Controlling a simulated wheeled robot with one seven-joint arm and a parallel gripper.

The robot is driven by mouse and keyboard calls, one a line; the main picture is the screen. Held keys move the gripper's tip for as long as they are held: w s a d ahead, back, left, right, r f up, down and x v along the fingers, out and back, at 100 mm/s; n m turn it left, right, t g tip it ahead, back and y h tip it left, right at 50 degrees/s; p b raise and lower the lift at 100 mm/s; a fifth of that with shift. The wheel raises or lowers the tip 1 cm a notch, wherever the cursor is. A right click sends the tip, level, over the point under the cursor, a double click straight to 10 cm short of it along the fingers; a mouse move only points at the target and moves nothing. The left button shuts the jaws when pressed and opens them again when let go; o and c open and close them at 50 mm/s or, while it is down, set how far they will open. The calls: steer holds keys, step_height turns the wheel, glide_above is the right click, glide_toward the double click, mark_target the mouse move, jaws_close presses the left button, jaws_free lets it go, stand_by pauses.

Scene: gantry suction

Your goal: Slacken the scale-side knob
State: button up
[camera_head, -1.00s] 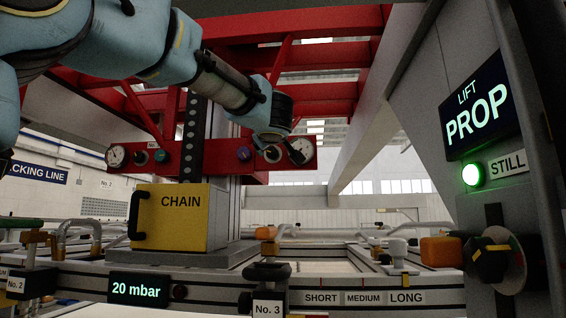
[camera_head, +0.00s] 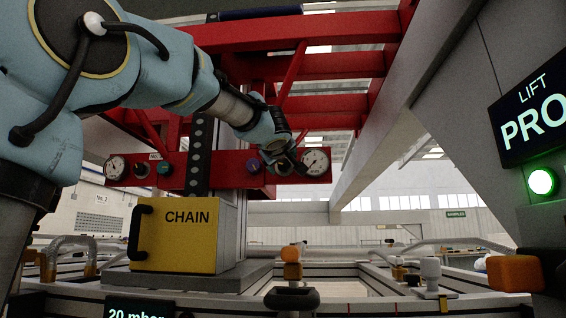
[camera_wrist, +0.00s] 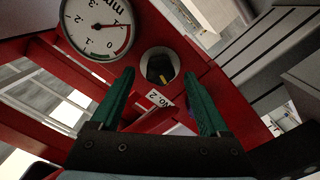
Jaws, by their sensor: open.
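My gripper (camera_wrist: 160,100) is open and empty in the wrist view, its two green fingers pointing toward a red panel (camera_wrist: 190,55). Between and beyond the fingertips is a round recess with a dark knob (camera_wrist: 160,68) bearing a yellow mark. In the head view my gripper (camera_head: 286,163) is at the red panel's right end, partly covering what is behind it. A white knob (camera_head: 431,268) stands upright on the front rail's scale at lower right, well below the gripper. An orange knob (camera_head: 291,253) stands left of it. I cannot tell which is the scale-side knob.
A dial gauge (camera_head: 315,161) is right of my gripper; another (camera_head: 116,168) is at the panel's left end. A yellow CHAIN box (camera_head: 187,235) stands below. A lift display (camera_head: 535,115) and green lamp (camera_head: 541,182) are at right. Red beams cross above.

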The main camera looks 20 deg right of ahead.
steer(key=shift+w+d, duration=0.35)
steer(key=shift+w, duration=0.3)
steer(key=shift+c, duration=0.2)
jaws_close()
